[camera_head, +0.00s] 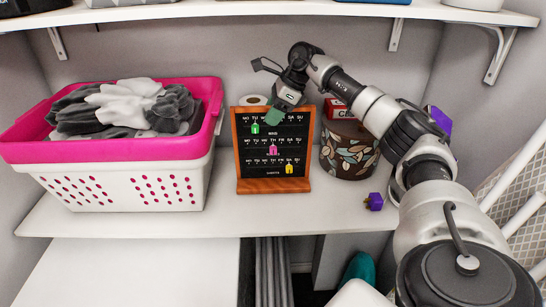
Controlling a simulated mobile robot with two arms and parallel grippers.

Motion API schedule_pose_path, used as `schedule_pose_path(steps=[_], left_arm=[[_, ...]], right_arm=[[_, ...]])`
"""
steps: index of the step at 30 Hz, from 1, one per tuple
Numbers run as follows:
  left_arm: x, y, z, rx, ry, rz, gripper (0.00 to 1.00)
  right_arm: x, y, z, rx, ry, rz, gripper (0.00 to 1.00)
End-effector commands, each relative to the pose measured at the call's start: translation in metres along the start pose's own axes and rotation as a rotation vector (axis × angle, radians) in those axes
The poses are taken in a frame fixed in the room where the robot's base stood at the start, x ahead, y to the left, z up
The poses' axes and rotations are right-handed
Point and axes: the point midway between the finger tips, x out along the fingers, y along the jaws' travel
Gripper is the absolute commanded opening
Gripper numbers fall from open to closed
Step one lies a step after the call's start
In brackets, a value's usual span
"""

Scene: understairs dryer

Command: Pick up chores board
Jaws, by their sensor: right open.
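The chores board (272,168) stands upright on the middle shelf, right of the laundry basket. It has an orange-brown wooden frame and base, black rows lettered with weekdays, and green, pink and yellow tags. My right gripper (276,112) reaches in from the right and is at the board's top edge, pointing down. It is open, and the board is not visibly clamped. The gripper covers part of the board's upper right, and I cannot tell whether they touch. My left gripper is out of view.
A pink-rimmed white basket (130,185) of grey and white cloth stands left. A leaf-patterned round box (349,152) stands close right of the board. A small purple object (374,201) lies on the shelf (300,215). An upper shelf (270,8) hangs above.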

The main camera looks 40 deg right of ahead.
Motion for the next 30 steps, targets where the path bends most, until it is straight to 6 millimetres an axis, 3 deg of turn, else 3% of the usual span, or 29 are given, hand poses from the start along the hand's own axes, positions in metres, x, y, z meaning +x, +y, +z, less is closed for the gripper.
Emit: schedule_pose_path(steps=[2, 12, 30], left_arm=[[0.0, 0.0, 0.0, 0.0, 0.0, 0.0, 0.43], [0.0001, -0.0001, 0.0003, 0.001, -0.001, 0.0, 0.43], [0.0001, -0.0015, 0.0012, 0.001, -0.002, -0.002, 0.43]], right_arm=[[-0.0001, 0.0, -0.0001, 0.0, 0.0, 0.0, 0.49], [-0.0002, -0.0001, -0.0001, 0.0, 0.0, 0.0, 0.0], [-0.0002, 0.0, -0.0001, 0.001, 0.0, 0.0, 0.0]])
